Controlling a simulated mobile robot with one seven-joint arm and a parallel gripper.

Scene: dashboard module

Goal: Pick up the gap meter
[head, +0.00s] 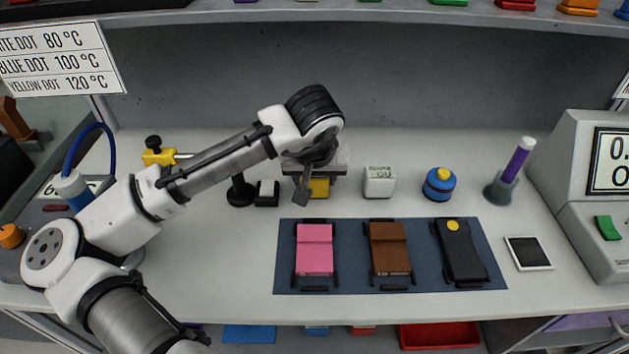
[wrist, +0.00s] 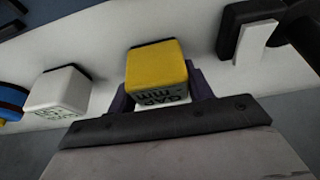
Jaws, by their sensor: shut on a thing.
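I cannot tell whether the block touches the bench.
A black-and-white block (head: 267,193) stands close on the left. A dark mat (head: 348,284) with three modules lies in front.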

